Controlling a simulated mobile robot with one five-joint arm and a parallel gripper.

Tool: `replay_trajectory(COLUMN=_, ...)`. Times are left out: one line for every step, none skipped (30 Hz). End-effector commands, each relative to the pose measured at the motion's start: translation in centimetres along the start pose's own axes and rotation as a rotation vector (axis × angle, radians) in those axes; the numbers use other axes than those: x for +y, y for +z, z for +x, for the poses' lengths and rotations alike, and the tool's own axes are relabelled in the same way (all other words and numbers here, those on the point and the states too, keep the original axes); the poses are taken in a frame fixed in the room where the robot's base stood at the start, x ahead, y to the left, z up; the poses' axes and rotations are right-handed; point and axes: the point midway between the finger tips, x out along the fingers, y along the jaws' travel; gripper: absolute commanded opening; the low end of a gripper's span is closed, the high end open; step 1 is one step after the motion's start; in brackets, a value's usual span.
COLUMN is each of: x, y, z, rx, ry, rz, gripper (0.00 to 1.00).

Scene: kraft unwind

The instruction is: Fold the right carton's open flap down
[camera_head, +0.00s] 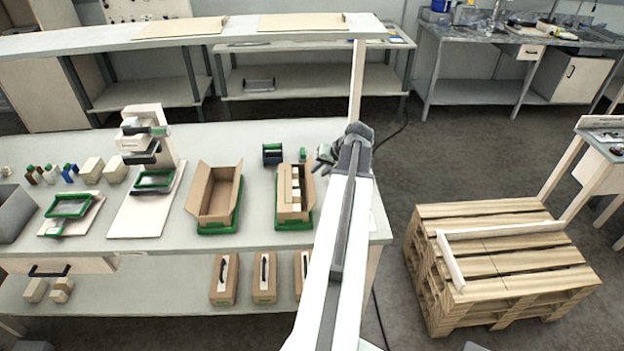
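The right carton (284,211) is a narrow brown box on a green tray (293,226), near the right end of the workbench. Pale blocks (296,190) show in a row inside it, so its top is at least partly open. A brown flap (308,192) appears to stand up along its right side. My gripper (324,158) is just above and right of the carton's far end, at the end of my white arm. It looks apart from the flap, but contact cannot be ruled out. The fingers are small and dark, and their opening is unclear.
A left carton (214,205) stands open and looks empty. A dark dispenser (272,154) sits behind the cartons. A white press-like stand (150,145) is farther left. A raised shelf (100,40) spans the back, with a post (357,80) near my gripper. A pallet (490,230) stands right.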

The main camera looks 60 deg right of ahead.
Motion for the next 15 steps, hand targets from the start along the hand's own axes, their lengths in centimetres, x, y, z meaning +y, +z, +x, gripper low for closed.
replay_trajectory(x=0.3, y=0.2, z=1.5, rx=-0.001, ry=0.0, rz=-0.002, gripper=0.25)
replay_trajectory(x=0.3, y=0.2, z=2.1, rx=-0.001, ry=0.0, rz=-0.002, gripper=0.25)
replay_trajectory(x=0.4, y=0.2, z=2.9, rx=-0.001, ry=0.0, rz=-0.002, gripper=0.25)
replay_trajectory(x=0.4, y=0.2, z=3.5, rx=-0.001, ry=0.0, rz=-0.002, gripper=0.25)
replay_trajectory(x=0.4, y=0.2, z=4.1, rx=-0.001, ry=0.0, rz=-0.002, gripper=0.25)
replay_trajectory(x=0.4, y=0.2, z=4.9, rx=-0.001, ry=0.0, rz=-0.002, gripper=0.25)
replay_trajectory(x=0.4, y=0.2, z=5.4, rx=-0.001, ry=0.0, rz=-0.001, gripper=0.25)
replay_trajectory(x=0.4, y=0.2, z=5.8, rx=0.0, ry=0.0, rz=-0.001, gripper=0.25)
replay_trajectory(x=0.3, y=0.2, z=6.2, rx=0.0, ry=0.0, rz=-0.001, gripper=0.25)
replay_trajectory(x=0.3, y=0.1, z=6.4, rx=0.0, ry=0.0, rz=-0.001, gripper=0.25)
replay_trajectory(x=0.2, y=0.1, z=6.5, rx=0.0, ry=0.001, rz=-0.001, gripper=0.25)
replay_trajectory(x=0.2, y=0.1, z=6.5, rx=0.0, ry=0.001, rz=-0.001, gripper=0.25)
replay_trajectory(x=0.1, y=0.1, z=6.5, rx=0.0, ry=0.001, rz=-0.001, gripper=0.25)
replay_trajectory(x=0.1, y=0.0, z=6.4, rx=0.0, ry=0.001, rz=0.0, gripper=0.25)
replay_trajectory(x=0.1, y=0.0, z=6.3, rx=0.0, ry=0.001, rz=0.0, gripper=0.25)
